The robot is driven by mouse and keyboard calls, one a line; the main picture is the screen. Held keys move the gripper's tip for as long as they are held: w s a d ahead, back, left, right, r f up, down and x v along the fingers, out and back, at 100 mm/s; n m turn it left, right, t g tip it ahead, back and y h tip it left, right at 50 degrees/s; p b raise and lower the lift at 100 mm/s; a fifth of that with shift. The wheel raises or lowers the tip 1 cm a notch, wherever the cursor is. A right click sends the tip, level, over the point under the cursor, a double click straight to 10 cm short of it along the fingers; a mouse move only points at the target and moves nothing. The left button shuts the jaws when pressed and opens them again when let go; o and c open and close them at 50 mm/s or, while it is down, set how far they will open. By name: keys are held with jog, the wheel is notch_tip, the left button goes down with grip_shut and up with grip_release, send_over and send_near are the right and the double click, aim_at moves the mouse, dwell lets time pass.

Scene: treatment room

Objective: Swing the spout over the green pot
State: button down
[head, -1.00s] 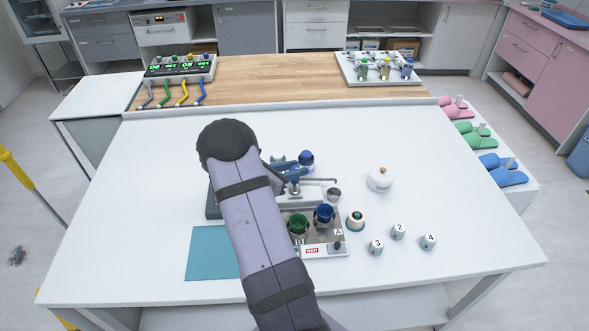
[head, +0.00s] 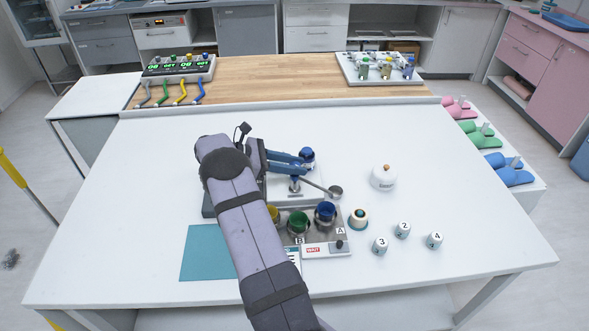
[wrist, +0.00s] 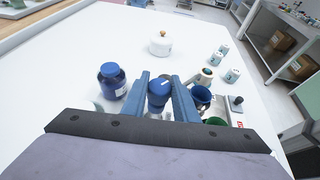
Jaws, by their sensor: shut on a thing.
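The green pot (head: 299,223) stands in the dark tray between the blue pot (head: 325,212) and a partly hidden yellow pot (head: 272,213). The metal spout (head: 316,186) runs from its post down to the right in the head view; its tip is at a small grey cup (head: 335,192), behind the blue pot and away from the green one. My gripper (wrist: 160,88) is shut on the blue knob (wrist: 159,93) above the spout's post. In the wrist view the green pot (wrist: 215,121) is mostly hidden by my gripper.
A blue-capped bottle (head: 307,159) stands close beside my fingers. A white lidded jar (head: 383,178), a round cream-topped button (head: 359,218) and numbered white pieces (head: 403,230) stand to the right. A teal mat (head: 208,252) lies at the left front.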

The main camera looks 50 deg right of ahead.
jog(key=shift+m+g+y+b, duration=0.9)
jog(key=shift+m+g+b, duration=0.2)
jog(key=shift+m, duration=0.1)
jog(key=c, duration=1.4)
grip_release()
jog(key=shift+r, duration=0.2)
notch_tip(320, 180, up, 10)
jog(key=shift+f+b, duration=0.15)
jog(key=shift+b, duration=0.15)
